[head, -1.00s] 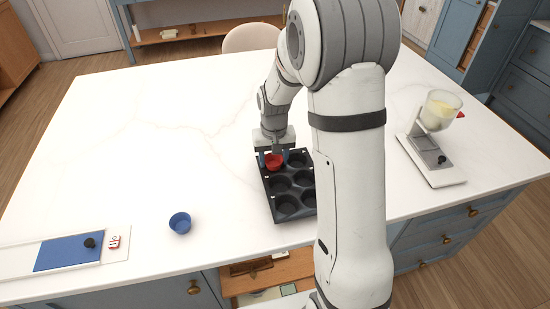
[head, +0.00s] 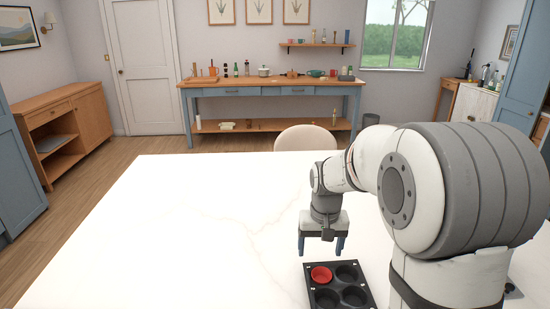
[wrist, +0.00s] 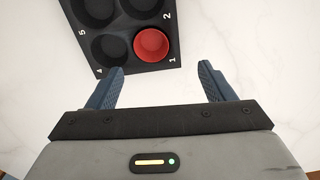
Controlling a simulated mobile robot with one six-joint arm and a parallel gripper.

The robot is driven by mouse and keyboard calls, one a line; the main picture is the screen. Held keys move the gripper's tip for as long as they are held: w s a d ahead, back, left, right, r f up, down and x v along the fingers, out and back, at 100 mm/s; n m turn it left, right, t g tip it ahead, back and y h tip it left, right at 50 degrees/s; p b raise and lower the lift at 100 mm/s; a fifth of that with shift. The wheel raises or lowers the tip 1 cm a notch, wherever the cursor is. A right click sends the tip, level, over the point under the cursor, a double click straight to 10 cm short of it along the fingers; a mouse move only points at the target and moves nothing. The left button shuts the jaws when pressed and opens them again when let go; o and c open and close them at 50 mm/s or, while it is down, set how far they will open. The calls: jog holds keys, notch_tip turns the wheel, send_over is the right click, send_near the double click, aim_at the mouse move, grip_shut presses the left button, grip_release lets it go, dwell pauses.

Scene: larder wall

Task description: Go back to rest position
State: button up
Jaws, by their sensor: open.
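My gripper (head: 320,246) is open and empty, raised above the white island top, a little behind the muffin tray in the head view. In the wrist view my gripper (wrist: 162,86) shows its two blue fingers spread wide with nothing between them. A red cup (head: 321,274) sits in the back left hollow of the dark muffin tray (head: 333,265). In the wrist view the red cup (wrist: 151,45) sits in the hollow marked 1 of the tray (wrist: 165,68). The other hollows that I can see look empty. The tray's near part is cut off in both views.
The white island top (head: 200,230) is clear to the left of the tray. A pale chair (head: 305,140) stands behind the island. A blue and wood sideboard (head: 275,91) with several items stands along the far wall.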

jog(key=s+r+t, duration=0.1)
jog(key=s+r, duration=0.2)
jog(key=s, duration=0.7)
jog(key=s+r+t, duration=0.1)
jog(key=s+r, duration=0.2)
jog(key=s, duration=0.7)
jog(key=shift+s+d+n, duration=0.25)
jog(key=shift+s+n, duration=0.15)
